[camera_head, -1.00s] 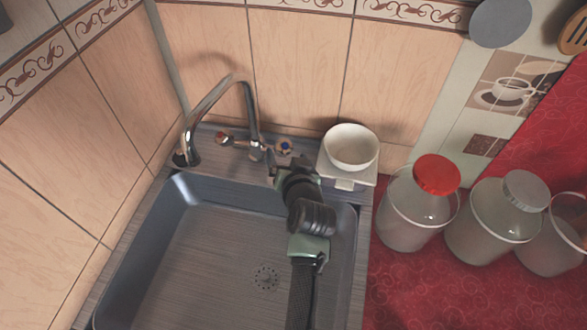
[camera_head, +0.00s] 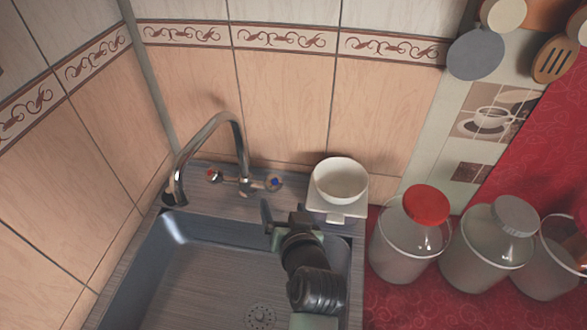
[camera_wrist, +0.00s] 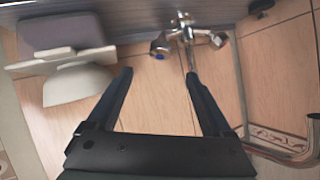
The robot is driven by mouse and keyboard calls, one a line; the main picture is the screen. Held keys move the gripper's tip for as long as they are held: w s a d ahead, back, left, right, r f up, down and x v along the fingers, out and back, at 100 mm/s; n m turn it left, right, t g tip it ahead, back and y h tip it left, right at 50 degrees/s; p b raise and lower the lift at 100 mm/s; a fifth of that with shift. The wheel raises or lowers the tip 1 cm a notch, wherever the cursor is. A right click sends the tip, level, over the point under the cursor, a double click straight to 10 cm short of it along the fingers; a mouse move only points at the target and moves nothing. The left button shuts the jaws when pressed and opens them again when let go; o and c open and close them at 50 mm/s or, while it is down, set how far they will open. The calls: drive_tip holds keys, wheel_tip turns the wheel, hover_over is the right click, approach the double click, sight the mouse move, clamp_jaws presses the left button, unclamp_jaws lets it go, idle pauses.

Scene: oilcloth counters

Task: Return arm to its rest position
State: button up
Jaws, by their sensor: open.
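My gripper (camera_head: 285,212) is over the back right part of the sink (camera_head: 185,295), left of and in front of a white bowl (camera_head: 340,182). In the wrist view my gripper (camera_wrist: 158,75) has its two dark fingers spread wide apart, with nothing between them but the tiled wall behind. The gripper is open and empty. My arm comes up from the bottom of the head view and hides part of the sink's right side.
The bowl rests on a white scale-like stand (camera_head: 336,212) behind the sink. A chrome tap (camera_head: 240,150) curves up at the back left. Several glass jars, one with a red lid (camera_head: 426,205), stand on the red counter (camera_head: 400,305) at right. The sink's left side is clear.

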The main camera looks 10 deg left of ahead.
drive_tip(key=shift+r, duration=0.1)
drive_tip(key=w+d+r+t+h, duration=0.15)
drive_tip(key=r+t, duration=0.25)
drive_tip(key=r, duration=1.1)
drive_tip(key=w+d+r+t, duration=0.1)
drive_tip(key=d+r+t, duration=0.25)
drive_tip(key=r, duration=1.05)
drive_tip(key=s+d+r+t+h, duration=0.1)
drive_tip(key=s+r+t, duration=0.1)
drive_tip(key=s+r, duration=0.3)
drive_tip(key=s+d+r+t+h, duration=0.1)
drive_tip(key=s+r+t, duration=0.2)
drive_tip(key=r, duration=0.9)
drive_tip(key=s+d+r+m+t+h, duration=0.1)
drive_tip(key=s+d+r+t, duration=0.1)
drive_tip(key=s+r, duration=0.5)
wheel_tip(320, 180, up, 2)
drive_tip(key=shift+s+t+h+p, duration=0.35)
drive_tip(key=shift+t, duration=0.3)
